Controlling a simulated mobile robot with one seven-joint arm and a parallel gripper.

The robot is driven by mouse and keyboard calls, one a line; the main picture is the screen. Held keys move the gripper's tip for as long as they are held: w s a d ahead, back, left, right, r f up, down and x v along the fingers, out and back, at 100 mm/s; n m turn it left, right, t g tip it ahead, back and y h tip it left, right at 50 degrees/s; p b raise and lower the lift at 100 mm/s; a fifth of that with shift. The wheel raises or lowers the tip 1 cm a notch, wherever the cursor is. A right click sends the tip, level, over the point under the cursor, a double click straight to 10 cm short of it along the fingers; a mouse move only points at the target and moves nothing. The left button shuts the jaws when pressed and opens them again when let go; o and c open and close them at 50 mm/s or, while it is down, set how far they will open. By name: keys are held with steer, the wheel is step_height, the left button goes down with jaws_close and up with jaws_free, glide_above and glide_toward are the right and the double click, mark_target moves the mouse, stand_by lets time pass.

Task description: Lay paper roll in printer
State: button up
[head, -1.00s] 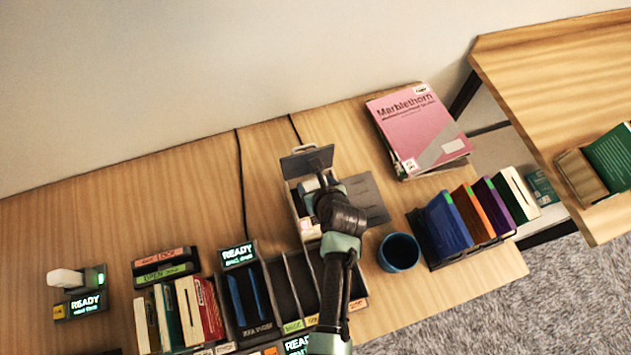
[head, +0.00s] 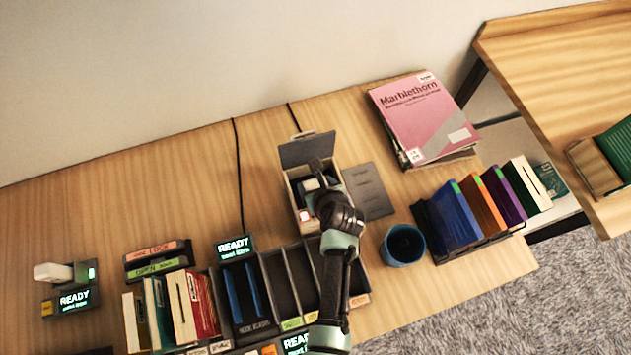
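The printer looks like the small pale box (head: 291,196) with its dark grey lid (head: 307,149) raised, at the back middle of the desk. My gripper (head: 312,186) is over or inside the open box, pointing down. My wrist covers its fingertips, so I cannot see whether they are open or shut. I cannot clearly make out the paper roll. A small white patch with a reddish mark (head: 305,215) shows in the front of the box.
A grey slotted plate (head: 368,190) lies right of the printer. A blue cup (head: 403,246) and a rack of coloured books (head: 454,216) stand further right. Dark sorting bins (head: 282,284) are in front. A pink book stack (head: 423,115) lies behind. Bare desk is to the left.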

steer(key=o, duration=0.4)
steer(key=shift+c, duration=0.2)
steer(key=p+v, duration=0.1)
steer(key=v, duration=1.2)
stand_by(0.4)
